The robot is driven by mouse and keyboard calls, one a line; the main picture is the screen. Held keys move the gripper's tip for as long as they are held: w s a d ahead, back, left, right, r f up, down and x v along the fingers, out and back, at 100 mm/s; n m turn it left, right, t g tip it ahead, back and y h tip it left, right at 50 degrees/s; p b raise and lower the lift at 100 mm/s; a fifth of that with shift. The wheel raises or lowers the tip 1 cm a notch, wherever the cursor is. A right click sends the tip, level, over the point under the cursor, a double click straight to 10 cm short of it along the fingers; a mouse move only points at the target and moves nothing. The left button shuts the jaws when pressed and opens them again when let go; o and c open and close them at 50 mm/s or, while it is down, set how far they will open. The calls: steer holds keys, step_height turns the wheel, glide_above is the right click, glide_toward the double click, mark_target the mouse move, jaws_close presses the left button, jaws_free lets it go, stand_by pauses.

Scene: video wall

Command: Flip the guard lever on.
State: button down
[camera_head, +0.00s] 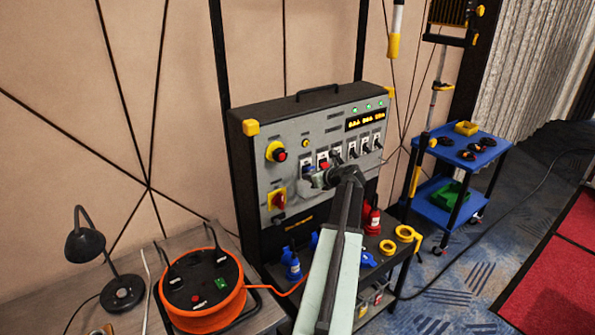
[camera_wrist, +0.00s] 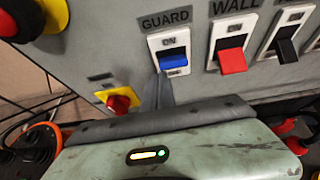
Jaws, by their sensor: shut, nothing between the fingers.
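The guard lever (camera_wrist: 174,61) is a blue handle in a white plate under the word GUARD in the wrist view. It sits below the ON mark and appears tilted downward. The lower mark on its plate is too small to read. My gripper (camera_wrist: 158,84) is shut and empty, with its grey fingers pointing up at the panel just below and left of the lever's plate. Whether the fingertips touch the panel or plate I cannot tell. In the head view my gripper (camera_head: 317,180) is in front of the grey control panel (camera_head: 325,125), partly hiding the guard switch.
The red WALL lever (camera_wrist: 232,60) and a black lever (camera_wrist: 285,50) stand right of the guard lever. A red knob on a yellow plate (camera_wrist: 119,103) is at lower left. An orange cable reel (camera_head: 205,290) and a lamp (camera_head: 90,245) stand on the left table.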

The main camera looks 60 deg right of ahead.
steer(key=shift+s+d+r+p, duration=0.3)
steer(key=shift+s+r+p, duration=0.1)
steer(key=shift+s, duration=0.15)
steer(key=shift+s+d+r+p, duration=0.3)
steer(key=shift+s+p, duration=0.1)
steer(key=shift+s, duration=0.1)
step_height(320, 180, down, 4)
steer(key=s+a+b, duration=0.1)
steer(key=s+b, duration=0.1)
steer(key=b, duration=0.2)
steer(key=s+a+r+p, duration=0.2)
steer(key=s+r+p, duration=0.4)
steer(key=r+p, duration=0.1)
steer(key=shift+a+r+p, duration=0.3)
steer(key=shift+r+p, duration=0.1)
